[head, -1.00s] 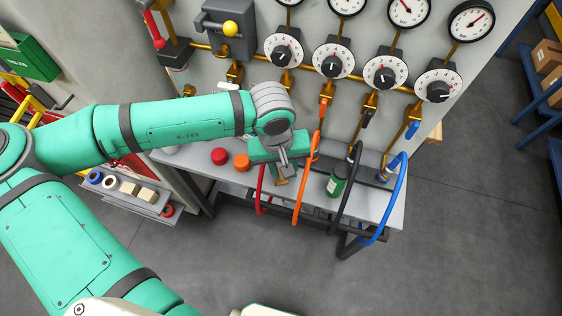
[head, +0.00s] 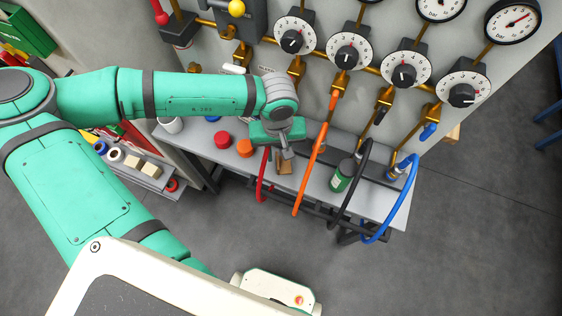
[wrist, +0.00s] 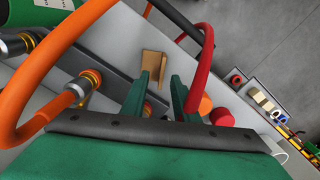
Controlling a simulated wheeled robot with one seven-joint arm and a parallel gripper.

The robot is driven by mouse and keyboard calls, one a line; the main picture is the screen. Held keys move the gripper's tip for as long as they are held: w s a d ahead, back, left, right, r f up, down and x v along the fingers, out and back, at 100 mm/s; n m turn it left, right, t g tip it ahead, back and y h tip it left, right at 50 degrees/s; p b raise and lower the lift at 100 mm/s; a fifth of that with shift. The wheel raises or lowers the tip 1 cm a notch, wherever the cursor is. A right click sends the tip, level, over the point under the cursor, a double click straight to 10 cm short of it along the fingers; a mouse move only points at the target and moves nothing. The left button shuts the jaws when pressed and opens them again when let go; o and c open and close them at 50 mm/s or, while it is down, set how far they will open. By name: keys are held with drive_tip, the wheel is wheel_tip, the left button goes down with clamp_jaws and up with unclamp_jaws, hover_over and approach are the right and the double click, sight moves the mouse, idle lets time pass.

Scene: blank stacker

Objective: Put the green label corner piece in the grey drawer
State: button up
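A tan, folded corner piece (head: 285,167) stands on the grey bench below my gripper (head: 287,153). In the wrist view the corner piece (wrist: 153,65) shows as an angled shape beyond and between my fingertips (wrist: 161,85). The two fingers are apart with nothing between them, so my gripper is open. I cannot make out a green label on the piece. A grey drawer (head: 160,186) juts out at the left, low beside the bench. It holds tape rolls, pale blocks and a red item.
Red (head: 262,185), orange (head: 312,170), black and blue hoses loop over the bench front. A red cap (head: 222,139) and an orange cap (head: 244,148) stand left of the piece. A green bottle (head: 342,176) stands right. Gauges and valves line the panel behind.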

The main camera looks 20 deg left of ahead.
sight(277, 159)
drive_tip(key=shift+a+f, duration=0.2)
drive_tip(key=shift+f, duration=1.95)
clamp_jaws()
